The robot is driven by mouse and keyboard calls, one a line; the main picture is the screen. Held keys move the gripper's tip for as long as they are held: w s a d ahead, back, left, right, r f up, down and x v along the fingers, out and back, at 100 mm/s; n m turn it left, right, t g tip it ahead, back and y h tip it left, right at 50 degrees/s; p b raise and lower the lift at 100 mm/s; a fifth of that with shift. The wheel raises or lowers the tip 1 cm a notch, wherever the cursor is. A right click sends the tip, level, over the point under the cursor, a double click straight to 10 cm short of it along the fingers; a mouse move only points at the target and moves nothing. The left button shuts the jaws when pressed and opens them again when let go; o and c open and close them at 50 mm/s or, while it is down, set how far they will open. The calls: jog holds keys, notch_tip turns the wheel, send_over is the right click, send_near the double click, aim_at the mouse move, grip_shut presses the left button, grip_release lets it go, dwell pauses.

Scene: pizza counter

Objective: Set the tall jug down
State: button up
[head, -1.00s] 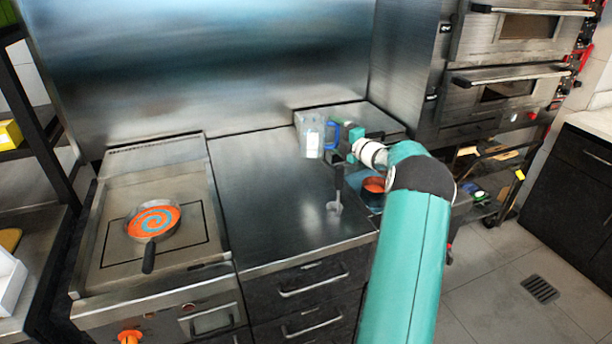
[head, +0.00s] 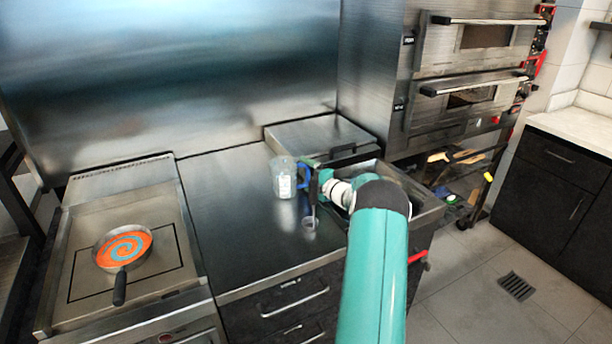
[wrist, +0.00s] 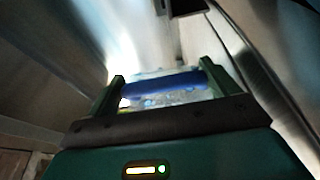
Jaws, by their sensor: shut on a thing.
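The tall jug (head: 284,178) is clear with a pale label and a blue handle on its right side. In the head view it is upright at the steel counter, right of its middle. I cannot tell whether its base touches the counter. My gripper (head: 308,178) is at the jug's right side, shut on the blue handle. In the wrist view the blue handle (wrist: 165,83) lies between my two fingers (wrist: 163,88), with the clear jug body beyond it.
A griddle with a pan (head: 122,248) of orange and blue swirl stands at left. A raised steel lid (head: 318,132) is behind. Pizza ovens (head: 470,90) stand at right.

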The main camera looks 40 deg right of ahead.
jog(key=o, duration=1)
jog(key=shift+f, duration=0.1)
jog(key=shift+s, duration=0.15)
jog(key=s, duration=1.1)
jog(key=shift+s+d, duration=0.2)
jog(key=shift+s, duration=0.1)
